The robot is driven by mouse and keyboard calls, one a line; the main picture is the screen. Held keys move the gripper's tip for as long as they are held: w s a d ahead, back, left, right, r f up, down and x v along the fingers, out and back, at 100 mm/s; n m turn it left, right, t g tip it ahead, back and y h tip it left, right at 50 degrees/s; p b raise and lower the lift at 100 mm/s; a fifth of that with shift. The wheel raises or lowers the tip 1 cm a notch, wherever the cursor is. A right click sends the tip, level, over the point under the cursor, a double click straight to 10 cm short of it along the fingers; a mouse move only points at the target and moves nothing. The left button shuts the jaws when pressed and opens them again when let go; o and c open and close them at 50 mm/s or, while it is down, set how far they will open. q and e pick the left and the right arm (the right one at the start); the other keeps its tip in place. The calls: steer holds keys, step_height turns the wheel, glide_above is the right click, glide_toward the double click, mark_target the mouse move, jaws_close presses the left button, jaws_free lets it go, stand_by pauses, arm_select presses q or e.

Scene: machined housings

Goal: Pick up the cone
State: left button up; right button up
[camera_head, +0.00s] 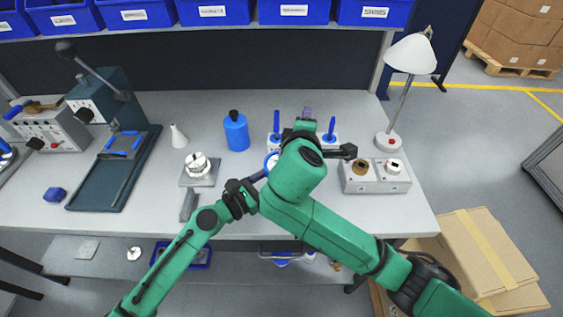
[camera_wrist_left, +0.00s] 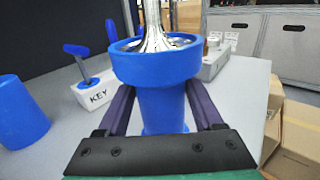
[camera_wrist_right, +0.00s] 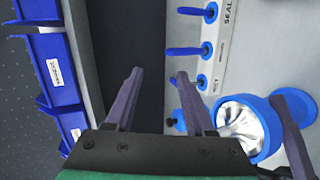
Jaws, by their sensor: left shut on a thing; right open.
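A shiny metal cone-shaped part sits in the rimmed top of a blue holder in the left wrist view, metal part (camera_wrist_left: 153,38) and holder (camera_wrist_left: 155,68). My left gripper (camera_wrist_left: 158,98) is shut on the holder's body below the rim. The right wrist view also shows the metal part (camera_wrist_right: 238,122) inside the blue rim, with a left finger beside it. In the head view the holder's blue rim (camera_head: 271,160) is mostly hidden by my arms. My right gripper (camera_wrist_right: 159,75) is open and empty, left of the holder. A small white cone (camera_head: 178,136) stands on the table.
A labelled white block with blue pegs (camera_wrist_right: 215,50) lies beside the grippers. A blue bottle (camera_head: 236,133), a metal fixture (camera_head: 199,170) and a press (camera_head: 120,160) stand left. A lamp (camera_head: 410,60) and grey box (camera_head: 375,177) stand right. Blue bins (camera_head: 220,12) hang behind.

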steer(key=s+a+n+t, duration=0.1)
steer(key=n, duration=0.1)
steer(key=s+a+r+n+t, duration=0.1)
steer(key=s+a, duration=0.1)
steer(key=shift+s+a+n+t+h, duration=0.15)
steer(key=shift+s+n+t+h, duration=0.15)
steer(key=shift+n, duration=0.1)
steer(key=s+a+n+t+y, duration=0.25)
steer(key=s+a+n, duration=0.25)
steer(key=a+n, duration=0.3)
steer(key=s+d+f+n+g+h, duration=0.2)
steer(key=s+d+f+n+h, duration=0.2)
steer(key=f+n, duration=0.1)
steer(key=shift+t, duration=0.25)
steer(key=x, duration=1.1)
steer(key=shift+w, duration=0.4)
steer(key=shift+r, duration=0.1)
jaws_close()
